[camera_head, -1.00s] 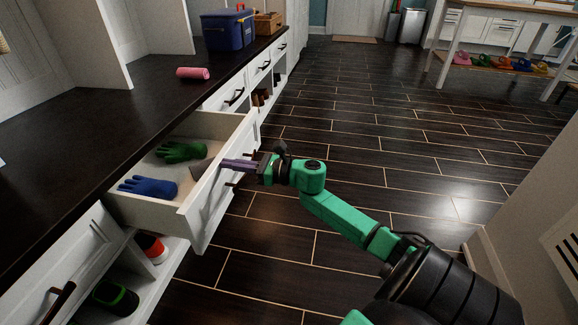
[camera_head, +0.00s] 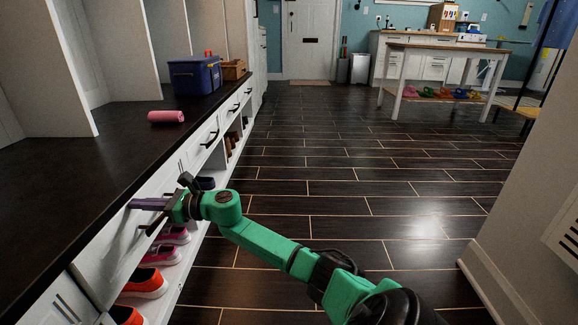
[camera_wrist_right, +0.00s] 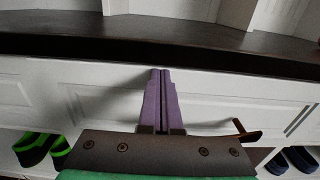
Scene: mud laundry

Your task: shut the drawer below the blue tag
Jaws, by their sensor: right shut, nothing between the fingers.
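The drawer front (camera_head: 108,246) is white and sits under the dark countertop, flush or nearly flush with the cabinet; no opening or drawer inside shows. In the right wrist view the drawer front (camera_wrist_right: 105,100) fills the middle, with its dark handle (camera_wrist_right: 246,134) at the right. My right gripper (camera_head: 135,204) is shut and empty. Its purple fingers, together in the wrist view (camera_wrist_right: 160,75), point at the upper drawer front, against it or very close. I see no blue tag in these views. My left gripper is out of view.
On the countertop are a pink roll (camera_head: 166,117), a blue box (camera_head: 195,76) and a wicker basket (camera_head: 233,69). Shoes (camera_head: 146,283) stand on the open shelf below the drawers. The dark floor to the right is clear up to a white-legged table (camera_head: 455,50).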

